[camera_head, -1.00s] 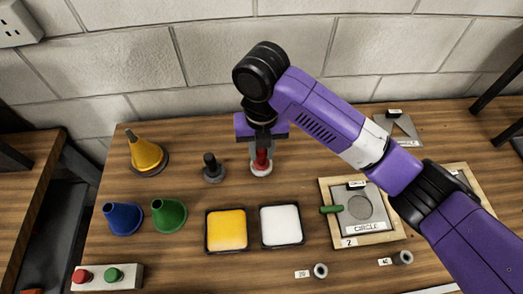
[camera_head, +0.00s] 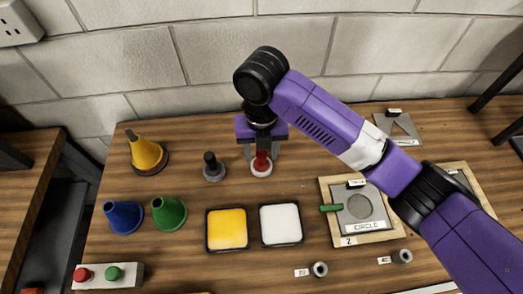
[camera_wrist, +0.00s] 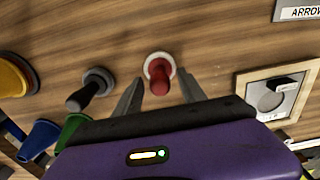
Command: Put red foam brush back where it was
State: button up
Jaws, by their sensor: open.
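The red foam brush (camera_head: 261,164) stands upright on the wooden table, its red handle up and its pale round foot on the wood. In the wrist view the red foam brush (camera_wrist: 159,74) shows between and just beyond the fingertips. My gripper (camera_head: 261,158) is open, its fingers apart on either side of the brush handle and clear of it. The gripper's two grey fingers (camera_wrist: 160,88) also show in the wrist view, with nothing held between them.
A dark brush (camera_head: 213,168) stands left of the red one. Yellow (camera_head: 147,155), blue (camera_head: 122,218) and green (camera_head: 168,214) cones are further left. Yellow (camera_head: 227,230) and white (camera_head: 281,224) pads lie in front. A circle stencil frame (camera_head: 347,239) is at right.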

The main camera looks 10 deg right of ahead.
notch_tip(320, 180, up, 12)
jog(key=b, duration=0.1)
jog(key=shift+f, duration=0.1)
dwell(0.4)
